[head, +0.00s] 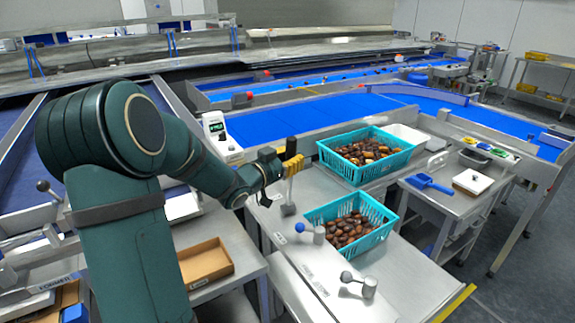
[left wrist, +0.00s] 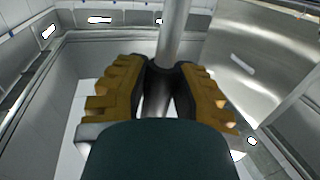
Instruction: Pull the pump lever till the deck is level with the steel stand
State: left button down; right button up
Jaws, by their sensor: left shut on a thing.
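My left gripper (head: 291,166) comes in from the left in the head view, its yellow ribbed fingers shut on the pump lever. The lever's steel rod (left wrist: 169,35) shows between the fingers in the left wrist view. In the head view its lower part (head: 289,196) runs down to a grey foot beside the steel deck. The deck (head: 405,283) is a flat metal top carrying two teal crates of dates. A steel stand (head: 428,203) is to its right; I cannot tell exactly how their heights compare. My right gripper is not in view.
The far teal crate (head: 366,168) and the near teal crate (head: 374,208) hold dates. A blue-knobbed handle (head: 300,228) and a grey-knobbed one (head: 346,277) stand near the gripper. A blue scoop (head: 430,183) lies on the stand. A cardboard tray (head: 206,264) is at left.

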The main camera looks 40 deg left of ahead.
pick_arm(q)
jog(key=shift+s+d+f, duration=0.15)
jog(key=shift+s+f, duration=0.05)
jog(key=shift+f, duration=0.1)
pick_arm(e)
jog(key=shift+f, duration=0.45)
